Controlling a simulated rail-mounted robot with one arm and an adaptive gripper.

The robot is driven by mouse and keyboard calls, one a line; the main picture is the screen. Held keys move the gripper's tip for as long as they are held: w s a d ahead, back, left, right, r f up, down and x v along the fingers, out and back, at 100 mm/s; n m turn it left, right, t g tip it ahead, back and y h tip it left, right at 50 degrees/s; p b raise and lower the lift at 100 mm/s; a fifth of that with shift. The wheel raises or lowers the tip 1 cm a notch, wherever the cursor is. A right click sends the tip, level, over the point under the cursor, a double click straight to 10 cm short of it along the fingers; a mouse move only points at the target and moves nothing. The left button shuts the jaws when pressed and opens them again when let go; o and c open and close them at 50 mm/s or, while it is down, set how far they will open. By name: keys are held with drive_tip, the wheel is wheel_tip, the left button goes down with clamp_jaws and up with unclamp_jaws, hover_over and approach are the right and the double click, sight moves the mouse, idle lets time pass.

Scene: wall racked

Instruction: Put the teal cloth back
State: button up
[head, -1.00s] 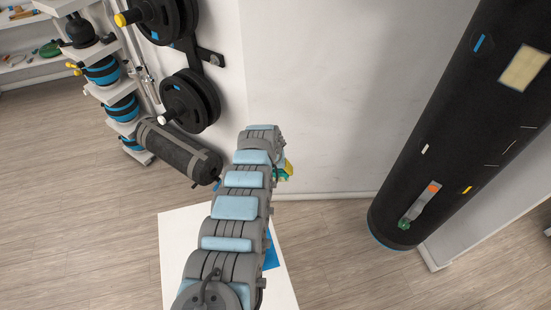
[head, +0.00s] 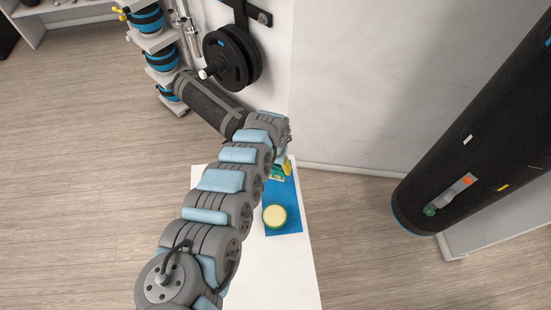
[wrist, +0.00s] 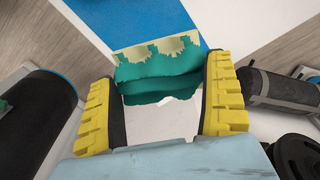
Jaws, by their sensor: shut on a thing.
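The teal cloth (wrist: 155,68) has folded, wavy edges and a pale yellow patterned border, and in the wrist view it lies between the two yellow-padded fingers of my gripper (wrist: 162,82). My gripper is shut on the cloth, with the fingers well apart around it. In the head view my gripper (head: 287,168) is at the far end of the white table, and a bit of the cloth (head: 277,176) shows below it. My arm hides much of it. A blue mat (head: 282,222) lies on the table below.
A round green tub with a pale yellow top (head: 274,215) stands on the mat. The white table (head: 285,280) is otherwise bare in front. A black punching bag (head: 480,145) hangs at right. A dark roll bag (head: 208,103) and weight plates (head: 232,58) are by the wall.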

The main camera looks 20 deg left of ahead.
drive_tip(key=shift+s+a+f, duration=0.1)
drive_tip(key=shift+s+f, duration=0.1)
drive_tip(key=shift+s, duration=0.05)
wheel_tip(320, 180, down, 9)
drive_tip(key=b, duration=0.9)
drive_tip(key=shift+r, duration=0.2)
drive_tip(key=shift+f, duration=0.5)
drive_tip(key=o, duration=0.9)
drive_tip(key=shift+o, duration=0.2)
wheel_tip(320, 180, up, 11)
drive_tip(key=shift+w+a, duration=0.1)
drive_tip(key=shift+r, duration=0.5)
